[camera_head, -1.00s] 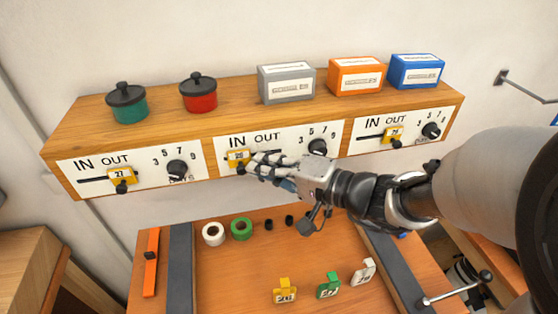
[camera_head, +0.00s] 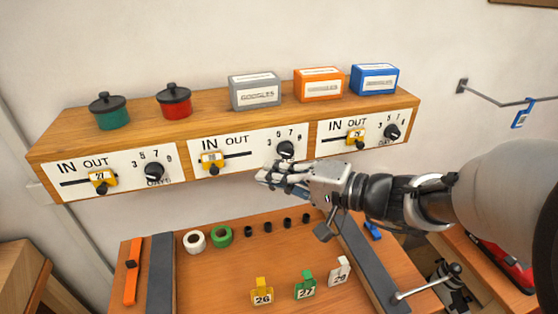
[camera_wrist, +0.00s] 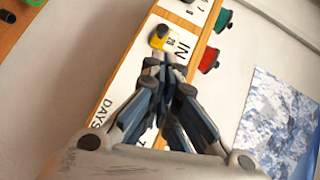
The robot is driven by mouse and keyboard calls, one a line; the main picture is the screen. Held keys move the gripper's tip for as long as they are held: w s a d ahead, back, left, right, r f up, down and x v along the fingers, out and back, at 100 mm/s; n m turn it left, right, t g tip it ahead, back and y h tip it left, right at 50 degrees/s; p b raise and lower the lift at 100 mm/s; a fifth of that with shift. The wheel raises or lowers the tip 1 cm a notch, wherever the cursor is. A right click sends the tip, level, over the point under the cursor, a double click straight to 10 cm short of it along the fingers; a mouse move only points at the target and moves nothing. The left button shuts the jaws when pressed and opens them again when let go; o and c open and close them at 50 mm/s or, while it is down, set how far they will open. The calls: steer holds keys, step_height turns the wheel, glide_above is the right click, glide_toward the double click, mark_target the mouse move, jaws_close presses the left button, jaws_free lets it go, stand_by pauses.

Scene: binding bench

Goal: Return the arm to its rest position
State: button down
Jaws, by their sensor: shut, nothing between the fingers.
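My gripper (camera_head: 266,178) is in front of the lower edge of the middle IN/OUT panel (camera_head: 238,168), left of and below that panel's black knob (camera_head: 285,150). Its fingers are together with nothing between them. In the wrist view my gripper (camera_wrist: 168,62) points along the panel, with the yellow slider tag (camera_wrist: 160,38) just beyond the fingertips in the picture. In the head view the middle yellow tag (camera_head: 211,161) sits at the left end of its slot, under IN, apart from my fingers.
The shelf (camera_head: 60,138) carries a teal pot (camera_head: 110,113), a red pot (camera_head: 174,103) and grey (camera_head: 255,91), orange (camera_head: 319,85) and blue (camera_head: 374,80) boxes. Below, the bench (camera_head: 225,275) holds tape rolls (camera_head: 221,236) and numbered tags (camera_head: 305,287). A wall rail (camera_head: 500,101) is at right.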

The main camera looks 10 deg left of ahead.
stand_by(0.3)
steer(key=s+d+f+n+g+h, duration=0.1)
steer(key=s+d+f+g+h, duration=0.2)
steer(key=s, duration=0.5)
steer(key=s+d+f+n+g+h, duration=0.15)
steer(key=s+d+h, duration=0.25)
steer(key=s, duration=0.4)
steer(key=s+d+f+t+h, duration=0.1)
steer(key=d+h, duration=0.3)
steer(key=d, duration=0.4)
steer(key=s+d+f+t+h, duration=0.1)
steer(key=s+d+h, duration=0.3)
steer(key=d, duration=0.4)
steer(key=shift+d+m+t, duration=0.25)
steer(key=shift+m+t, duration=0.1)
steer(key=shift+t, duration=0.5)
steer(key=shift+f, duration=0.1)
